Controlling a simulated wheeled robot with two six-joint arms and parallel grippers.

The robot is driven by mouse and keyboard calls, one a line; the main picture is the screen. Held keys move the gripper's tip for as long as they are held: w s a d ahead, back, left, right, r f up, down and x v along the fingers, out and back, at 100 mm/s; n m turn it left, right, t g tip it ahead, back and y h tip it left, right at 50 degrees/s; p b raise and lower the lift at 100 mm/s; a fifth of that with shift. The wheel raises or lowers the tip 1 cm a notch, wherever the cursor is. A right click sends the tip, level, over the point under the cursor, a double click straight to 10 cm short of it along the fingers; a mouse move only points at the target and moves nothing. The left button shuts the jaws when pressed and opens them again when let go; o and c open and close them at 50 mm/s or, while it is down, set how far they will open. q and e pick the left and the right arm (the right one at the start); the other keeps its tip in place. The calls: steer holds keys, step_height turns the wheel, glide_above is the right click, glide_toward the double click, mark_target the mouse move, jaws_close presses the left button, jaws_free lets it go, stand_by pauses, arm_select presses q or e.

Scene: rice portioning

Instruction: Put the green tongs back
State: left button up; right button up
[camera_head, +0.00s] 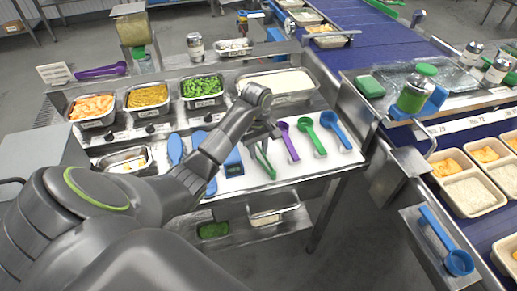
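The green tongs (265,163) show in the head view over the white board on the bench, between the blue utensils and the purple spoon. Their upper end meets the fingers of my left gripper (262,138), which points down just above them. The fingers are small and dark, so I cannot tell whether they are closed on the tongs. I also cannot tell whether the tongs' lower end touches the board. My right gripper is not in view.
A purple spoon (289,142), a green spoon (312,137) and a blue spoon (337,131) lie to the right. Blue utensils (175,149) and a blue block (233,162) lie to the left. Behind are food pans, including green peas (202,86) and a white-filled pan (276,82).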

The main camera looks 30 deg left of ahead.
arm_select(q)
steer(key=o, duration=1.1)
steer(key=shift+r, duration=0.1)
steer(key=shift+r+p, duration=1.75)
steer(key=shift+r, duration=1.15)
step_height(320, 180, up, 3)
steer(key=p, duration=0.3)
steer(key=shift+d, duration=0.1)
